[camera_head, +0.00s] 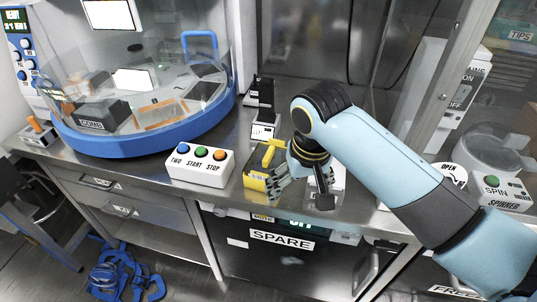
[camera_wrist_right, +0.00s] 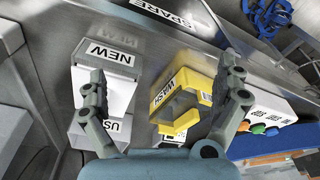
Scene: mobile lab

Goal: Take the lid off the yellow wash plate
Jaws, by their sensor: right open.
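The yellow wash plate (camera_head: 256,182) stands at the bench's front edge in the head view. It also shows in the right wrist view (camera_wrist_right: 183,73), with its WASH label. A yellow bracket-like part, perhaps the lid's handle (camera_head: 268,153), rises from it; I cannot tell where lid and plate part. My right gripper (camera_head: 301,194) is just right of the plate in the head view, partly hiding what is behind it. In the right wrist view its fingers (camera_wrist_right: 165,95) are spread, one near the yellow piece and one over a white stack. Nothing is held. My left gripper is out of view.
A grey holder labelled NEW (camera_wrist_right: 110,54) stands beside the plate. A white box with TWO, START and STOP buttons (camera_head: 200,167) is left of it. A blue-rimmed, domed machine (camera_head: 150,138) fills the left. A spinner (camera_head: 499,190) stands far right. The bench edge is close.

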